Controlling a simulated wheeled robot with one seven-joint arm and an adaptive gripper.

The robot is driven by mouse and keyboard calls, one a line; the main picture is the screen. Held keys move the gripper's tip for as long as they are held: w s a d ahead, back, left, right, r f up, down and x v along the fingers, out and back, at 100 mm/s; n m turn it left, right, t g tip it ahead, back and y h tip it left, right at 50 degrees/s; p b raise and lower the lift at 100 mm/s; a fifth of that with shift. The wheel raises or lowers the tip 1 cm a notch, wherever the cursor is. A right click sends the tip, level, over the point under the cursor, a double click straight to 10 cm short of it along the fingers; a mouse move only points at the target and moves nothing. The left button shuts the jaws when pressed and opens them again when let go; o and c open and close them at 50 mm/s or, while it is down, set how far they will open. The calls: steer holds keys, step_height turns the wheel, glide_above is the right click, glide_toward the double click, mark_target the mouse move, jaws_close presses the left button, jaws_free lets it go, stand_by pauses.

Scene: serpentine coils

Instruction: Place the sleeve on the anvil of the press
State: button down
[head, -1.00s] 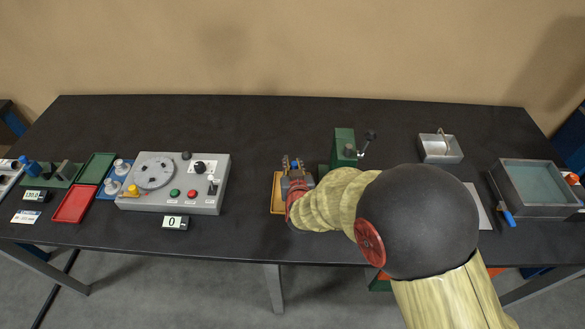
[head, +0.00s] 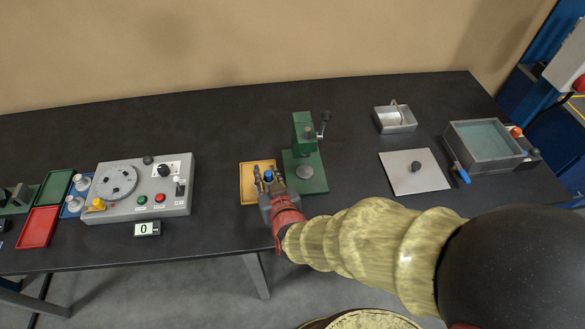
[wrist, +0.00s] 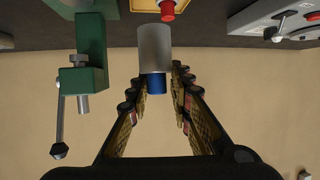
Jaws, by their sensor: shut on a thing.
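My gripper (head: 268,178) is shut on a grey cylinder with a blue end, which I take as the sleeve. The wrist view shows the grey sleeve (wrist: 154,46) with its blue end (wrist: 156,83) between the fingers. In the head view only the blue end (head: 268,175) shows clearly; the fingers hide the rest. The gripper is over the yellow tray (head: 246,184), left of the green press (head: 303,132). The press's round grey anvil (head: 304,172) is bare on its green base. The press also shows in the wrist view (wrist: 91,45), with its ram above the anvil hidden there.
A grey control box (head: 150,190) stands to the left. A grey plate with a dark knob (head: 398,177), a small metal tray (head: 394,120) and a liquid-filled basin (head: 449,150) are to the right. A red-tipped item (wrist: 168,10) shows beyond the sleeve in the wrist view.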

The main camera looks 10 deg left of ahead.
steer(key=s+d+f+m+h+b, duration=0.1)
steer(key=s+d+f+b, duration=0.2)
steer(key=f, duration=0.4)
steer(key=d+m+h, duration=0.1)
steer(key=d, duration=0.1)
steer(key=s+d+f+m+h, duration=0.1)
steer(key=d, duration=0.1)
steer(key=d+m+t+h, duration=0.1)
steer(key=d+h, duration=0.1)
steer(key=shift+s+d+f, duration=0.2)
steer(key=shift+f, duration=0.1)
steer(key=b, duration=0.5)
glide_above(304, 171)
steer(key=s, duration=0.3)
steer(key=shift+r+m, duration=0.2)
steer(key=shift+m, duration=0.2)
steer(key=x, duration=0.1)
steer(key=b+x, duration=0.1)
steer(key=x, duration=0.1)
steer(key=shift+w+r, duration=0.3)
steer(key=shift+f, duration=0.1)
steer(key=shift+s, duration=0.15)
steer(key=c, duration=1.6)
jaws_free()
steer(key=shift+f, duration=0.1)
